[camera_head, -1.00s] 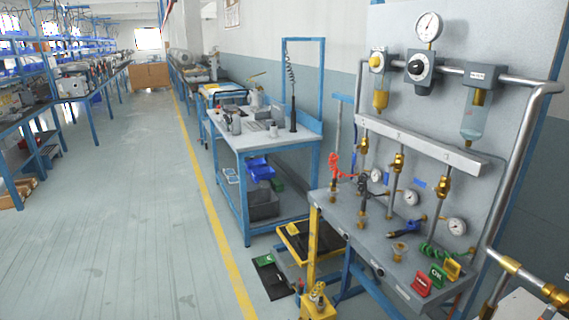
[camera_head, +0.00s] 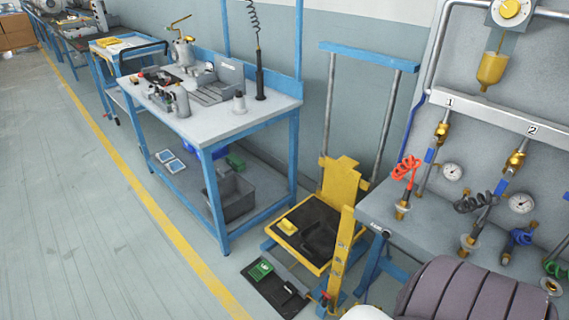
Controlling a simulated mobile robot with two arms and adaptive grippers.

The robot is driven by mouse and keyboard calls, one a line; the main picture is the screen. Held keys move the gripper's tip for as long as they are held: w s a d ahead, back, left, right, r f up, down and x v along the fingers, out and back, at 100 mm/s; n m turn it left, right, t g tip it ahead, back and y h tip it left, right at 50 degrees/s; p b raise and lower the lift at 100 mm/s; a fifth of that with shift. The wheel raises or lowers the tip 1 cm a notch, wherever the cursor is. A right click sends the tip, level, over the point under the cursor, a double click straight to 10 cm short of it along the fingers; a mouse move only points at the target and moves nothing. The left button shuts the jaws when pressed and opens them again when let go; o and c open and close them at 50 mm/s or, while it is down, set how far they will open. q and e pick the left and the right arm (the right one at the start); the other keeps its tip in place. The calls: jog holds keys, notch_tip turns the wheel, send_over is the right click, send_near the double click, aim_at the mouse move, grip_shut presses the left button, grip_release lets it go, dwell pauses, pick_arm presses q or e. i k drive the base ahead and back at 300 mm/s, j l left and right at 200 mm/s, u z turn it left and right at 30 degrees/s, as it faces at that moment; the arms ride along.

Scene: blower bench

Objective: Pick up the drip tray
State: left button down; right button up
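A flat black tray (camera_head: 275,288) lies on the floor below the yellow-framed platform, with a green item (camera_head: 260,270) and small dark items on it. It looks like the drip tray, but I cannot tell for certain. The yellow-framed platform (camera_head: 318,266) just above and to its right also has a black surface, with a small yellow block on it. Neither of my grippers is in view.
A blue-framed workbench (camera_head: 205,125) with tools stands left of the tray; a grey bin (camera_head: 235,198) is on its lower shelf. The grey test bench (camera_head: 395,215) with hoses and gauges is at right. A ribbed dark shape covers the bottom right. Floor left of the tray is clear.

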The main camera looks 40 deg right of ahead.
aim_at(319, 237)
jog(key=i+j+z, duration=0.1)
jog(key=i, duration=1.25)
jog(key=i+z, duration=0.5)
jog(key=z, duration=0.2)
jog(key=i+j+z, duration=0.15)
jog(key=z, duration=0.15)
jog(key=i, duration=0.05)
